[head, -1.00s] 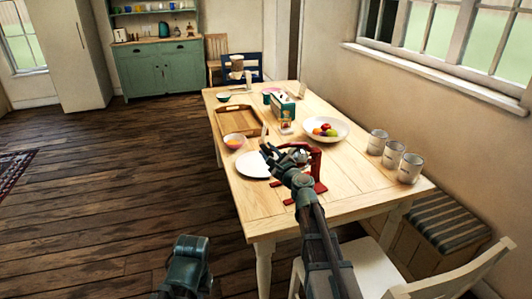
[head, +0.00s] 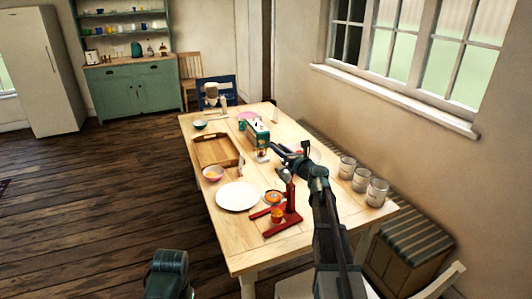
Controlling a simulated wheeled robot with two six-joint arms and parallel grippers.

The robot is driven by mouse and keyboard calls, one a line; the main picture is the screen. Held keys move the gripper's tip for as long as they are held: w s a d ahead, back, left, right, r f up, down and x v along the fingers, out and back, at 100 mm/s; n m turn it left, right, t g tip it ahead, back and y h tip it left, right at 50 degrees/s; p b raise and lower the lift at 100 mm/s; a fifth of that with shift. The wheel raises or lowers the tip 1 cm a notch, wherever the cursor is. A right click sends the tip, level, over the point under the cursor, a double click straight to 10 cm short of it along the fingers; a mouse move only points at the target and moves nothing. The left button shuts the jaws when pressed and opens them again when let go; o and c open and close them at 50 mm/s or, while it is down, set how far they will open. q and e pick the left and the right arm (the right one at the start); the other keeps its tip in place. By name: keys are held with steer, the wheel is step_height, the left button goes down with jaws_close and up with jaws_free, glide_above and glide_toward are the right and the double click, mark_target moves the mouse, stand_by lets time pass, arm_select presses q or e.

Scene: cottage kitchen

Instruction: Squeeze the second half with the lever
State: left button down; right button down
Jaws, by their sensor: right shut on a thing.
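The red press (head: 291,200) stands on the near part of the wooden table, its base flat on the tabletop. A round orange-coloured piece (head: 273,197) shows at the press; I cannot tell whether it is the fruit half. A small glass with orange content (head: 277,213) stands at the press base.
A wooden tray (head: 216,151) and a teal box (head: 256,133) are farther back. Several pale canisters (head: 361,180) stand on the right. My arm partly covers the fruit bowl.

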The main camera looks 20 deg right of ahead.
steer(key=w+d+m, duration=0.1)
steer(key=d+m, duration=0.2)
steer(key=d, duration=0.7)
steer(key=shift+w+r+m, duration=0.3)
steer(key=shift+r, duration=0.05)
steer(key=c, duration=1)
jaws_free()
steer(key=o, duration=0.3)
steer(key=shift+w+f, duration=0.1)
steer(key=shift+f, duration=0.05)
steer(key=s, duration=0.4)
steer(key=s+d, duration=0.1)
steer(key=s, duration=0.4)
steer(key=s+d, duration=0.1)
steer(key=s, duration=0.3)
steer(key=shift+s+d, duration=0.25)
steer(key=shift+s, duration=0.05)
